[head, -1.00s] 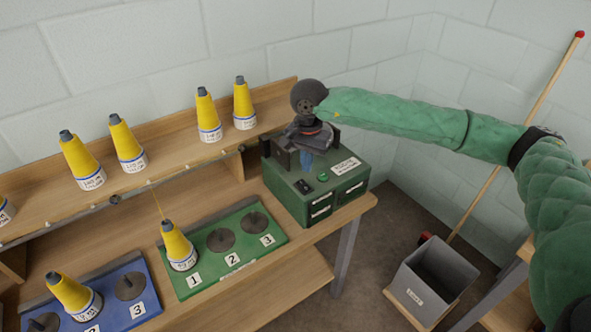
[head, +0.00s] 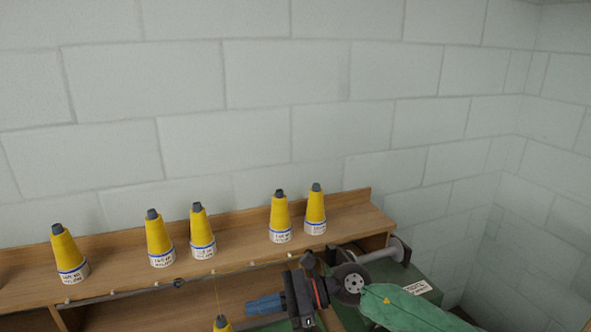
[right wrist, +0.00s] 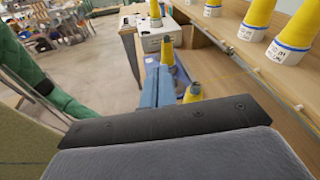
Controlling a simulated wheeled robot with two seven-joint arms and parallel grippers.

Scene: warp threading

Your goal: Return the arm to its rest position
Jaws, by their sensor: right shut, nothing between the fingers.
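My right gripper (head: 252,306) is shut and empty. In the head view its blue fingers point left, in front of the shelf and just right of a yellow cone (head: 222,323) at the bottom edge. My green right arm (head: 405,306) comes in from the lower right. In the right wrist view the shut blue fingers (right wrist: 157,90) show beyond the dark gripper body, with yellow cones beyond and beside them. My left gripper is not in view.
Several yellow cones (head: 158,240) stand upright on the wooden shelf (head: 120,291). A thin yellow thread runs down from the shelf edge to the lower cone. A green machine with a grey spool (head: 393,249) stands at right, partly behind my arm. The wall behind is bare.

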